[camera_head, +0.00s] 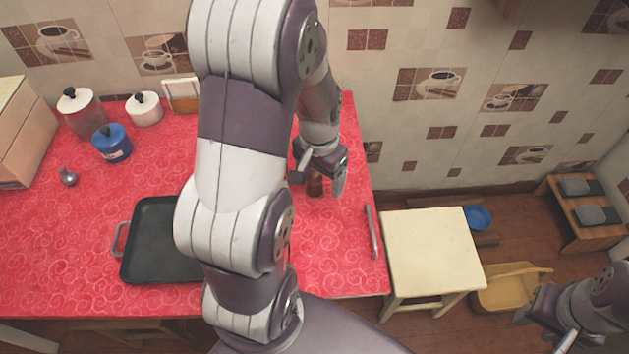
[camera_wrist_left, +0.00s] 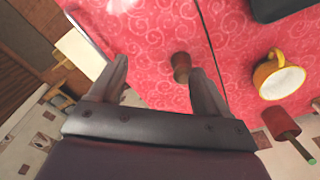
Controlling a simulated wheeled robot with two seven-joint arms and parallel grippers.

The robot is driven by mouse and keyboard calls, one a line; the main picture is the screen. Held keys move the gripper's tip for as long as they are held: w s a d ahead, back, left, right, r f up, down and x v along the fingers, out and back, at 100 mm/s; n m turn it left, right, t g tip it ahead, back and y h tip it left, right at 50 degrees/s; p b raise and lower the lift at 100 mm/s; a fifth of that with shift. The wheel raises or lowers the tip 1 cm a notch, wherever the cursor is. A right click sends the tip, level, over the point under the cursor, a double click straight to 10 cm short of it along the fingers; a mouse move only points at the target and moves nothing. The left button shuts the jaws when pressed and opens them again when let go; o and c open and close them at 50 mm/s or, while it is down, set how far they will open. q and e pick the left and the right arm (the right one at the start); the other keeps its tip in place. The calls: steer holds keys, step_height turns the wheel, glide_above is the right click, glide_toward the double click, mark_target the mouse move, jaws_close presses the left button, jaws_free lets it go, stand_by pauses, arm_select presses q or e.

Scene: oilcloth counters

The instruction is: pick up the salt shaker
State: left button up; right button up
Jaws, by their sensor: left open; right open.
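A small brown shaker, which looks like the salt shaker (camera_head: 315,185), stands on the red counter near its right end. It also shows in the left wrist view (camera_wrist_left: 181,67), between the fingertips and closer to the right-hand finger. My left gripper (camera_head: 318,181) is open above it, one finger on each side; I see no grip on it. The left gripper also shows in the wrist view (camera_wrist_left: 158,68). My right gripper (camera_head: 545,312) is open and empty at the lower right, away from the counter.
A yellow mug (camera_wrist_left: 279,77) and a red-brown cylinder (camera_wrist_left: 281,122) with a green-tipped stem are near the left gripper. A black pan (camera_head: 158,238), a blue pot (camera_head: 112,146) and other pots stand further left. A cream stool (camera_head: 430,246) stands beside the counter.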

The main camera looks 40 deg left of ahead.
mark_target(315, 182)
arm_select(q)
steer(key=w+a+m, duration=0.2)
steer(key=m, duration=0.4)
steer(key=w+a+m+h, duration=0.1)
steer(key=a+m, duration=0.1)
steer(key=m, duration=0.4)
steer(key=w+a+m, duration=0.2)
steer(key=m, duration=0.3)
steer(key=shift+w+a+r+m+g+h, duration=0.15)
steer(key=shift+w+a+m+g+h, duration=0.15)
steer(key=shift+a+m, duration=0.1)
steer(key=shift+s+d+m, duration=0.1)
steer(key=shift+m, duration=0.4)
steer(key=f, duration=0.4)
steer(key=d+f, duration=0.1)
steer(key=f, duration=0.7)
steer(key=shift+s+d, duration=0.25)
steer(key=shift+d, duration=0.05)
steer(key=shift+w+f, duration=0.1)
steer(key=shift+f, duration=0.2)
steer(key=shift+r, duration=0.1)
steer(key=c, duration=1.1)
